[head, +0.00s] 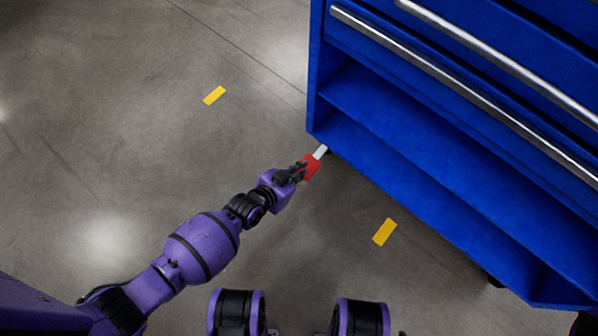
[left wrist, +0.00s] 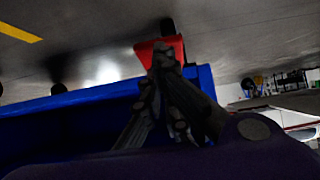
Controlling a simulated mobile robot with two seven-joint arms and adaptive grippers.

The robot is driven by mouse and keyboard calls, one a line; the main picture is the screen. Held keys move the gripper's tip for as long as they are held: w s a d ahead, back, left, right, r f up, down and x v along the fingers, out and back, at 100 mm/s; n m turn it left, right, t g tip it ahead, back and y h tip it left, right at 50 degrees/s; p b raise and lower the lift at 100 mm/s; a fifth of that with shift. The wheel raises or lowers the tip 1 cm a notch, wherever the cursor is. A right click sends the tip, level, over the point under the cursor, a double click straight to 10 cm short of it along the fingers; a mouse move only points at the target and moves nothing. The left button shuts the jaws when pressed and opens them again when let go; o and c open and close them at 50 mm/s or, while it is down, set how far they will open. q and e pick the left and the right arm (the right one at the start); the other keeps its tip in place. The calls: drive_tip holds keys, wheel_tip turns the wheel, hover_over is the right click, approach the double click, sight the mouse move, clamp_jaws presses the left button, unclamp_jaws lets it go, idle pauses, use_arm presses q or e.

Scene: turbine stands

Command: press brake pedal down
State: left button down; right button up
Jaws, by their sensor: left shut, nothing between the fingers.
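The red brake pedal (head: 312,167) sticks out on a pale metal arm from under the near left corner of the blue tool cabinet (head: 318,122). My left gripper (head: 300,171) is at the pedal, its dark fingertips over or against the pedal's near side. In the left wrist view the red pedal (left wrist: 158,48) shows just beyond the fingertips (left wrist: 166,62), which are closed together with nothing between them. Whether the tips touch the pedal is hard to tell. My right gripper is not in view.
The cabinet has drawers with long metal handles (head: 470,86) and an open lower shelf. Yellow floor markings lie at the left (head: 214,95) and in front of the cabinet (head: 384,232). The grey floor around my left arm is clear.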

use_arm(q)
drive_tip(key=s+a+r+p, duration=0.3)
drive_tip(key=s+a, duration=0.3)
drive_tip(key=s, duration=0.2)
drive_tip(key=shift+s+a+r+p, duration=0.2)
drive_tip(key=shift+s+p, duration=0.2)
drive_tip(key=shift+p, duration=0.35)
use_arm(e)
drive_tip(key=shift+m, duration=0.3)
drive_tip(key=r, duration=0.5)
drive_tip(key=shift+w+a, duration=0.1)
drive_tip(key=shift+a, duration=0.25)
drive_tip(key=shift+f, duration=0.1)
